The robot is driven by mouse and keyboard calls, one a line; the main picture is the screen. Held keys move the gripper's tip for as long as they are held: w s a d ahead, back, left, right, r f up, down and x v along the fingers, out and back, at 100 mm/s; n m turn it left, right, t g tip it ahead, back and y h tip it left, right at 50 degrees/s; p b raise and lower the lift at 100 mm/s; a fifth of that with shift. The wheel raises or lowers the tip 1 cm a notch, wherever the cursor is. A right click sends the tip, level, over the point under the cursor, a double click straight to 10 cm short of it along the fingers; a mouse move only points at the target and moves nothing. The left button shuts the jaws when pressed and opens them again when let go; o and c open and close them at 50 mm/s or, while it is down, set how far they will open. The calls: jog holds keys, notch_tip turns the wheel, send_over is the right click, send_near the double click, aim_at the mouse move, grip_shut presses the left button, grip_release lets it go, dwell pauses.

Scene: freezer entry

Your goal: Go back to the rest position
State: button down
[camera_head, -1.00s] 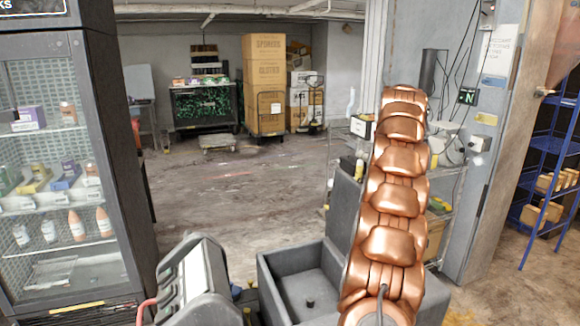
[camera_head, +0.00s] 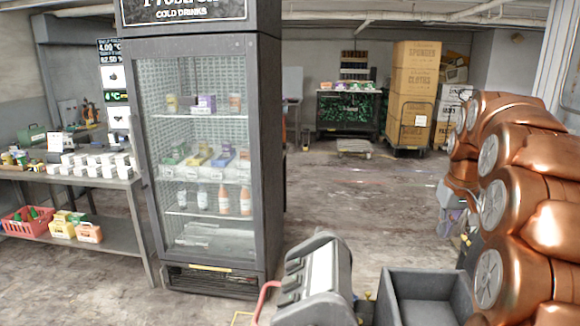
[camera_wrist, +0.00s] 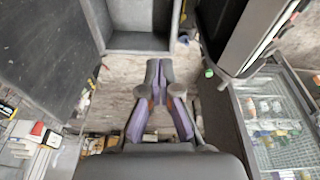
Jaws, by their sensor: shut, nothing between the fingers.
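My gripper (camera_wrist: 158,70) shows in the wrist view, its purple and grey fingers closed together at the middle with nothing between them. An open grey bin on my base lies beyond the fingertips at the top of that view. In the head view, my copper-coloured arm is folded along the right edge. A small grey-purple part shows low at its left side, but I cannot tell how much of it is gripper.
A glass-door drinks fridge (camera_head: 208,130) stands left of centre and shows at the wrist view's right (camera_wrist: 275,130). A table (camera_head: 85,182) with small boxes is at the left. Stacked cartons (camera_head: 415,70) and a dark cabinet (camera_head: 347,113) stand behind. The middle floor is open.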

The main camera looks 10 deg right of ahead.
jog(key=s+a+f+n+g, duration=0.1)
jog(key=s+a+f, duration=0.1)
jog(key=s+a, duration=0.35)
jog(key=s+a+f+y, duration=0.1)
jog(key=s+a+f, duration=0.15)
jog(key=a, duration=0.65)
jog(key=s+a+f+n+g, duration=0.1)
jog(key=s+a+f, duration=0.1)
jog(key=s+a, duration=0.4)
jog(key=s+a+f, duration=0.3)
jog(key=s, duration=0.2)
jog(key=s+a+f+g, duration=0.1)
jog(key=s+a+f, duration=0.2)
jog(key=s, duration=0.3)
jog(key=s+a+f+g+b, duration=0.1)
jog(key=s+a+f, duration=0.1)
jog(key=s, duration=0.4)
jog(key=shift+a+f+n, duration=0.4)
jog(key=shift+f, duration=0.25)
